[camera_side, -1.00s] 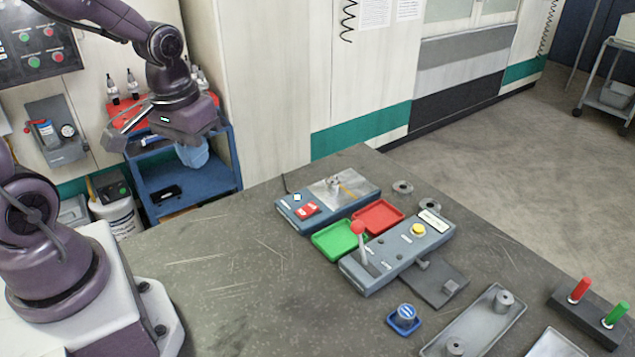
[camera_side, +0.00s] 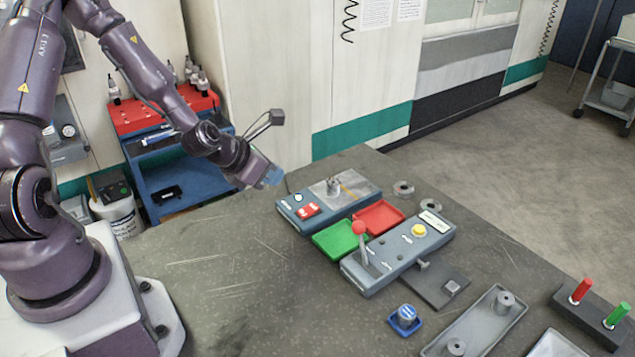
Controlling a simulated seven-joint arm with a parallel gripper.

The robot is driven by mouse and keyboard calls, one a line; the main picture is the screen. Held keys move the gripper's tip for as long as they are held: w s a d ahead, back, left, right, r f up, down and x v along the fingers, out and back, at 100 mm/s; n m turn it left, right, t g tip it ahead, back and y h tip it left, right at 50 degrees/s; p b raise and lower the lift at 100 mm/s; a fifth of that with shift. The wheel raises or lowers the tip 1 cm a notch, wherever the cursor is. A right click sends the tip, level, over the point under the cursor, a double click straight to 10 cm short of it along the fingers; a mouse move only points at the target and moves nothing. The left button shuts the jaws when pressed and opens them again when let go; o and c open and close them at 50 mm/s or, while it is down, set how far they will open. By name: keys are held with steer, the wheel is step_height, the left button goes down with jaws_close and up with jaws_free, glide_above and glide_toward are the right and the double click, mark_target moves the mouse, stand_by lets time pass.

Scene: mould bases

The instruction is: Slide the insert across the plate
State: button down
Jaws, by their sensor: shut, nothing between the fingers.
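A dark grey flat plate (camera_side: 428,284) lies on the table in front of the control box. A small light block (camera_side: 452,288), which looks like the insert, sits on the plate towards its right side. A short grey knob (camera_side: 423,265) sticks out from the box at the plate's back edge. My gripper (camera_side: 270,177) hangs over the table's back left edge, tilted down to the right. It is shut and empty, apart from the block and well to its left. Its fingertips are small and bluish.
The control box (camera_side: 385,270) carries a red-knobbed lever (camera_side: 361,240) and a yellow button (camera_side: 419,230). Green (camera_side: 340,240) and red (camera_side: 378,216) trays lie behind it. A grey mould base (camera_side: 475,325) with round posts is at the front right. The left table area is clear.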

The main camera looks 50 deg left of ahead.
mark_target(333, 188)
steer(key=x, duration=1)
steer(key=shift+s+d, duration=0.1)
steer(key=w, duration=0.2)
steer(key=shift+w, duration=1.05)
steer(key=w, duration=0.6)
steer(key=shift+w, duration=0.35)
